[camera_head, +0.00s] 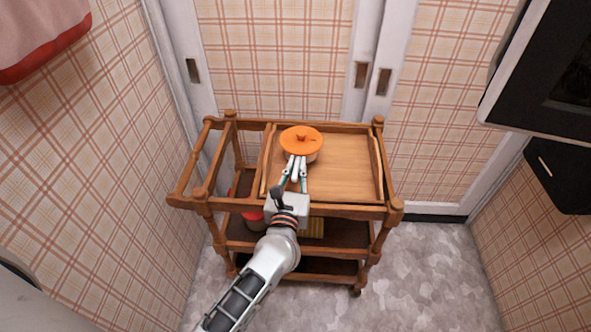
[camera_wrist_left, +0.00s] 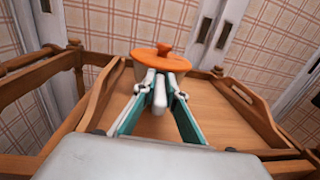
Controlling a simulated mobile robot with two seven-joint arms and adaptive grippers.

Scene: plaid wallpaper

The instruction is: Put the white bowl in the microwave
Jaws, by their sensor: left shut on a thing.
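The fingers (camera_wrist_left: 160,85) hide the exact grip point. A black-fronted appliance with a white frame (camera_head: 548,75), which looks like the microwave, is cut off at the upper right. My right gripper is not in view.
The wooden trolley (camera_head: 300,209) has posts and raised rails around the tray (camera_head: 345,180). A red item (camera_head: 253,215) sits on a lower shelf. Plaid walls and sliding doors stand close behind and left. Floor (camera_head: 430,275) is clear at right.

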